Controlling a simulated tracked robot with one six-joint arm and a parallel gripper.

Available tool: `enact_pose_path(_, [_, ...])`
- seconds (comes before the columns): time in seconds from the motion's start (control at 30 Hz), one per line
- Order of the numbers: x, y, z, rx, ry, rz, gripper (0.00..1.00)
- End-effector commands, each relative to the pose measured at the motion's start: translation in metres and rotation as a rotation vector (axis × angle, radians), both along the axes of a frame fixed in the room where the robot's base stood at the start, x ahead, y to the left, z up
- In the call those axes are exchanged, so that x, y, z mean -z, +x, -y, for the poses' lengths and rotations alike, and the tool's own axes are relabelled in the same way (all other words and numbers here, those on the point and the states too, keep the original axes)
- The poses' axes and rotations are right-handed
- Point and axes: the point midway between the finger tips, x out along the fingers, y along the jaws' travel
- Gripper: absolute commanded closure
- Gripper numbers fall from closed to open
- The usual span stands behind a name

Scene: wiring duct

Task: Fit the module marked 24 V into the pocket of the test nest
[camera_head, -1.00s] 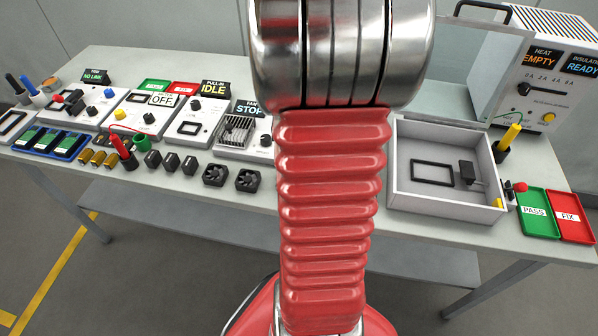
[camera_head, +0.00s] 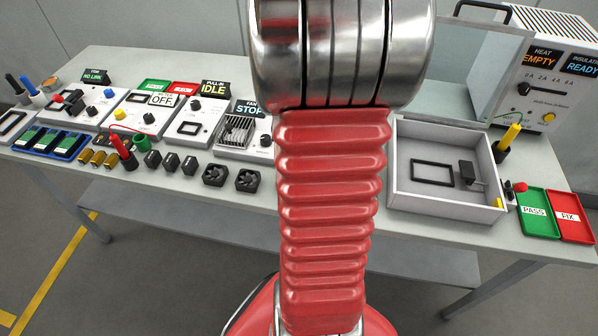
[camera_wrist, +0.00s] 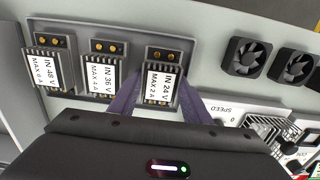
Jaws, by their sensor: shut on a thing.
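In the wrist view, the finned module labelled IN 24 V, MAX 2 A (camera_wrist: 159,84) is the right one of three in a grey tray. My gripper (camera_wrist: 160,98) is shut on it, with a purple finger at each side. The module still appears in line with its neighbours; whether it is lifted I cannot tell. In the head view, my arm hides the module and gripper. A white open box (camera_head: 445,213) stands right of my arm, with a black rectangular frame (camera_head: 432,174) on its floor. Whether this frame is the nest's pocket I cannot tell.
The 36 V module (camera_wrist: 102,74) and 48 V module (camera_wrist: 48,70) sit left of the held one. Two fans (camera_wrist: 245,57) lie to its right. The box has a raised clear lid, and a green PASS tray (camera_head: 537,226) and red FIX tray (camera_head: 570,228) lie beside it.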

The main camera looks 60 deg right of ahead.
Motion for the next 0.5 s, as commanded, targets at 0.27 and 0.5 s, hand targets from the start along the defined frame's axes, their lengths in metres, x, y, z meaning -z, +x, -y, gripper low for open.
enact_pose_path(0.27, [-0.002,0.0,0.0,0.0,-0.001,0.0,0.86])
enact_pose_path(0.5, [-0.025,0.001,0.001,0.0,-0.003,0.003,0.86])
